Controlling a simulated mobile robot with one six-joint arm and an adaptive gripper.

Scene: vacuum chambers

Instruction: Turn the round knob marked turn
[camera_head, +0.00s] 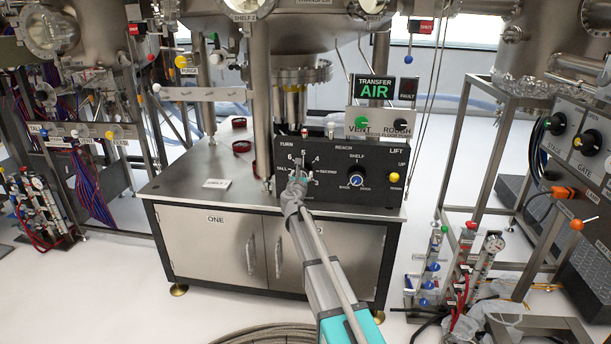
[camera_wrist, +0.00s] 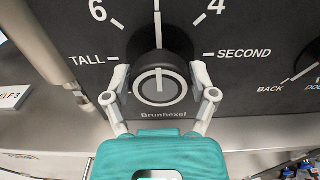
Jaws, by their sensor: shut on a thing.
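The black control panel (camera_head: 335,170) carries the word TURN at its upper left. The round knob (camera_wrist: 160,88) sits under that word, inside a dial with the marks TALL, 6, 4 and SECOND. In the wrist view a white line on the knob stands upright, towards the top of the dial between 6 and 4. My gripper (camera_wrist: 159,80) has one finger on each side of the knob and is shut on it. In the head view my gripper (camera_head: 298,188) covers most of the knob.
A steel post (camera_wrist: 45,60) stands close on the left. VENT and ROUGH knobs (camera_head: 362,124) sit above. The steel cabinet top (camera_head: 200,180) is mostly clear.

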